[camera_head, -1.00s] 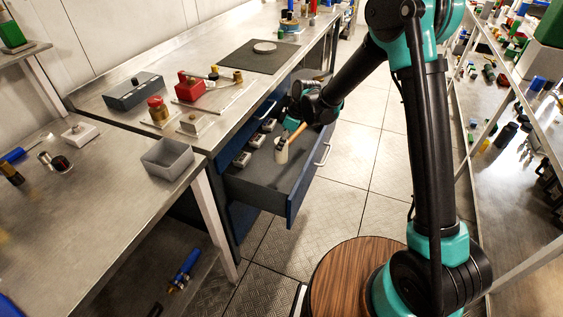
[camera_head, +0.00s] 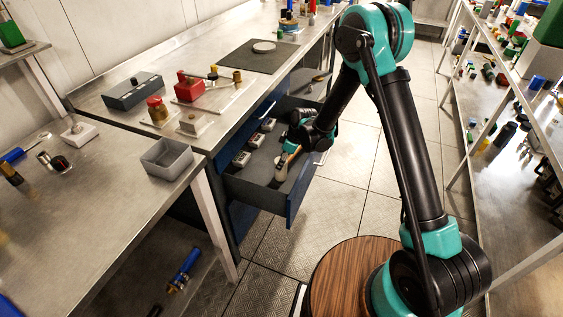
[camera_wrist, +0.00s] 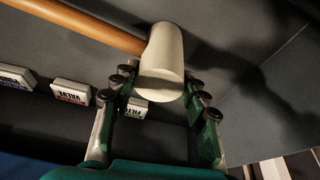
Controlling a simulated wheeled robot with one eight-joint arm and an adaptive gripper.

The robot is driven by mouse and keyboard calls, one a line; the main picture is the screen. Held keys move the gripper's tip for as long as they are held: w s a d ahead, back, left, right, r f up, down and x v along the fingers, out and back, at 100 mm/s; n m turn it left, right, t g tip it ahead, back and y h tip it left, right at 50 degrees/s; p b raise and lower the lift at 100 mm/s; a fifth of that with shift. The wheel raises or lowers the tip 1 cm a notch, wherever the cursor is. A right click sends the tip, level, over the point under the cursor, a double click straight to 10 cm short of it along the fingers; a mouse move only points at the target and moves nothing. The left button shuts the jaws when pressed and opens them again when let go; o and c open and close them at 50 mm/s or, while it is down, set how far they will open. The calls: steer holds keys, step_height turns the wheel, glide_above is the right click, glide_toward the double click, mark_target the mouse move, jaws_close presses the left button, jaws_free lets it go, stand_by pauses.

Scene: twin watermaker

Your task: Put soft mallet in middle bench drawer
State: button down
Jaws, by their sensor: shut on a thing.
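The soft mallet has a pale cylindrical head (camera_wrist: 163,62) and a wooden handle (camera_wrist: 95,27) that runs to the upper left in the wrist view. My gripper (camera_wrist: 161,82) is shut on the mallet, its fingers on both sides of the head. In the head view, my gripper (camera_head: 290,152) is inside the outline of the open drawer, with the mallet head (camera_head: 281,172) below it. The drawer (camera_head: 299,192) has a dark grey inside and a blue front. I cannot tell whether the head touches the drawer floor. The handle is mostly hidden in the head view.
Several white labelled boxes (camera_head: 241,159) lie along the drawer's left side; a labelled box (camera_wrist: 70,92) shows in the wrist view. Shelves stand at the right.

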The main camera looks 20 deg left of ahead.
steer(key=shift+f, duration=0.1)
steer(key=c, duration=0.8)
jaws_free()
steer(key=v, duration=1.2)
steer(key=s+d+r+m+t+h, duration=0.15)
steer(key=d+r+m, duration=0.25)
steer(key=d, duration=0.7)
steer(key=s+d+r+m+t+y, duration=0.15)
steer(key=d+r+m, duration=0.25)
steer(key=d, duration=0.7)
steer(key=s+d+m+h, duration=0.1)
steer(key=s+d+m, duration=0.2)
steer(key=s+d, duration=0.2)
steer(key=s+d+m+h, duration=0.1)
steer(key=s+d+m, duration=0.3)
steer(key=d, duration=0.4)
steer(key=s+d+f+m+t+h, duration=0.1)
steer(key=s+d+m, duration=0.2)
steer(key=s+d, duration=0.3)
steer(key=shift+s+d+h, duration=0.15)
steer(key=shift+s+h, duration=0.1)
steer(key=shift+h, duration=0.15)
